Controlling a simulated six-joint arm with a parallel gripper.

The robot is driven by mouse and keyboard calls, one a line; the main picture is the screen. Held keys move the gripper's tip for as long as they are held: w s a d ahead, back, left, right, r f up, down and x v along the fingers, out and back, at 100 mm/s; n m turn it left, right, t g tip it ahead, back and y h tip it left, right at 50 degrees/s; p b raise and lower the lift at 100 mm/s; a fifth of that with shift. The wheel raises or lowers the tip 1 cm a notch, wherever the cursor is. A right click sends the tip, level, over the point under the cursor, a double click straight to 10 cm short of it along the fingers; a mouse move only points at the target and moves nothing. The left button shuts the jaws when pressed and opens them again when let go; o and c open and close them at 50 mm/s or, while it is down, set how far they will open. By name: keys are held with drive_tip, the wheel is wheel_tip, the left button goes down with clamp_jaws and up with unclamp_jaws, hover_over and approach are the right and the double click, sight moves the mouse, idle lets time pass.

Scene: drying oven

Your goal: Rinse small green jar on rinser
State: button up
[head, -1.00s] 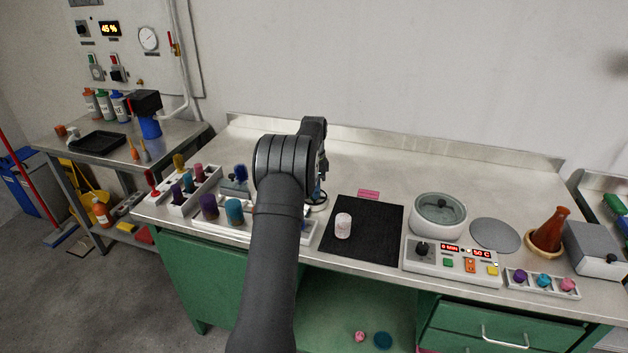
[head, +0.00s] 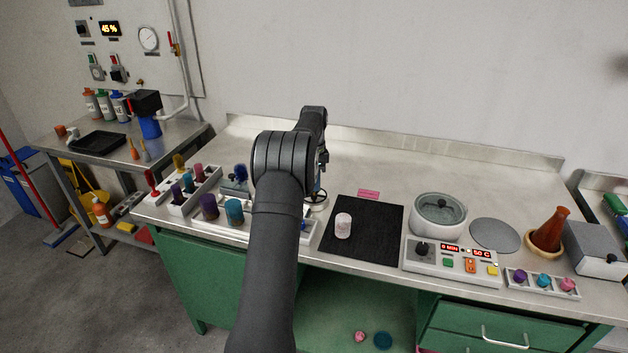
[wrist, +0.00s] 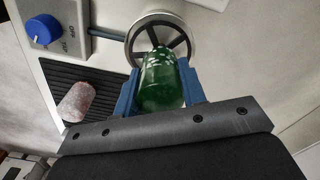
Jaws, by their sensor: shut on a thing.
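The small green jar (wrist: 161,82) is between the blue fingers of my gripper (wrist: 162,90), which is shut on it, in the wrist view. Pale specks show on the jar's far part. The rinser (wrist: 179,39), a round pale ring with dark spokes, lies just beyond the jar, and the jar overlaps its near edge in the picture. I cannot tell whether they touch. In the head view, the rinser (head: 317,203) shows beside my arm, and the jar and most of my gripper are hidden.
A box with a blue knob (wrist: 42,29) joins the rinser by a pipe. A pinkish jar (wrist: 80,101) is on a black ribbed surface. In the head view, a pale jar (head: 343,225) stands on a black mat (head: 375,247). Racks of coloured jars (head: 209,206) stand left of my arm.

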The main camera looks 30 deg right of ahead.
idle(0.5)
drive_tip(key=shift+r, duration=1.4)
